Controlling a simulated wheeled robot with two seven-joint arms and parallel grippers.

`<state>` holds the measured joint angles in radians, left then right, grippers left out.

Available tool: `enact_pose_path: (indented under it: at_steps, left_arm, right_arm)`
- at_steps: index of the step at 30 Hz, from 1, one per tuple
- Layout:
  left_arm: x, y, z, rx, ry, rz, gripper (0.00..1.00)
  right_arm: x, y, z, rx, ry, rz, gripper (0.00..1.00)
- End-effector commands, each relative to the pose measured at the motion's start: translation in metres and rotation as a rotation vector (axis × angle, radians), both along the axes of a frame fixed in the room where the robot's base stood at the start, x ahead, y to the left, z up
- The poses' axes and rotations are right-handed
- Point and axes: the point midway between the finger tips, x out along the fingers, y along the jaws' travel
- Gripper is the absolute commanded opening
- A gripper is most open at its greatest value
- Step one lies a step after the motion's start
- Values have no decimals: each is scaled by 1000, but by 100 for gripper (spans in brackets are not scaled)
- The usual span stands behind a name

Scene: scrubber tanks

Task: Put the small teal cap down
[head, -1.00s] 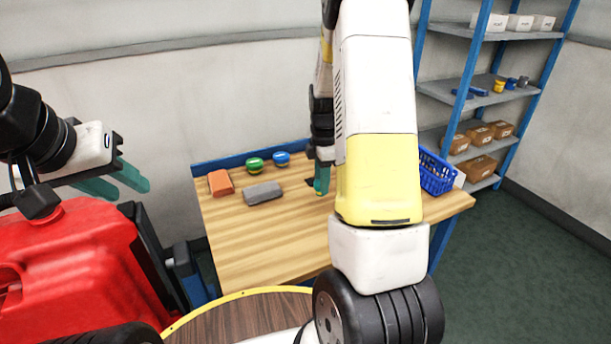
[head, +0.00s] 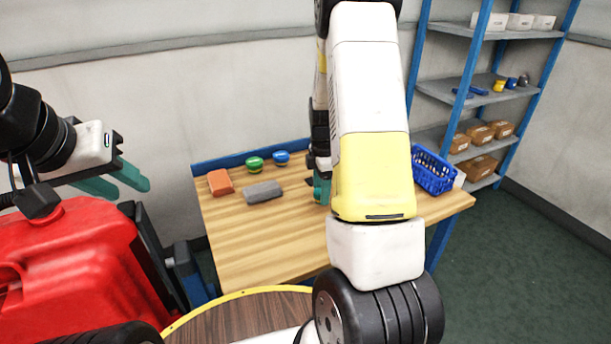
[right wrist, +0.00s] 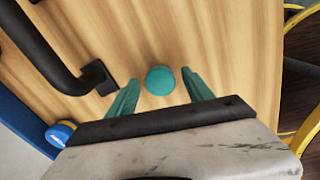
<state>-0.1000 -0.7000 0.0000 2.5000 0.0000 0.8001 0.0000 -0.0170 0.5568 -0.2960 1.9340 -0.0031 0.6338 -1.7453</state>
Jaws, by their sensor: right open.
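The small teal cap (right wrist: 160,80) stands on the wooden table (head: 240,240), between the spread teal fingertips of my right gripper (right wrist: 158,88) in the right wrist view. Gaps show on both sides of it, so the gripper is open and apart from it. In the head view my right gripper (head: 321,190) is low over the table, partly behind my own arm, and the cap cannot be made out there. My left gripper (head: 122,182) is open and empty above the red machine at the left.
On the table are an orange block (head: 220,182), a grey block (head: 263,191), a green cap (head: 255,163), a blue cap (head: 281,158) and a blue basket (head: 433,172). A black handle (right wrist: 50,50) lies close to the gripper. The table's front left is clear.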

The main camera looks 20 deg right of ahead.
Motion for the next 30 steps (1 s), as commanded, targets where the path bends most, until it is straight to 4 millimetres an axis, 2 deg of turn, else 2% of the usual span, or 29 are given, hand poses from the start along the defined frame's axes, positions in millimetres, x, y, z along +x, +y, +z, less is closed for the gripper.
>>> enact_pose_path:
  at_steps: [5, 18, 24, 26, 30]
  left_arm:
    - [0, 0, 0, 0, 0, 0, 36]
    - [0, 0, 0, 0, 0, 0, 36]
    - [0, 0, 0, 0, 0, 0, 36]
    - [0, 0, 0, 0, 0, 0, 36]
    - [0, 0, 0, 0, 0, 0, 36]
  right_arm:
    - [1, 0, 12, 1, -4, 0, 60]
    - [1, 0, 101, 1, -5, 0, 60]
    - [0, 0, 121, 1, -3, -3, 60]
    - [-2, 2, 127, 4, -10, -20, 60]
    - [-18, 17, 158, 38, -66, -159, 60]
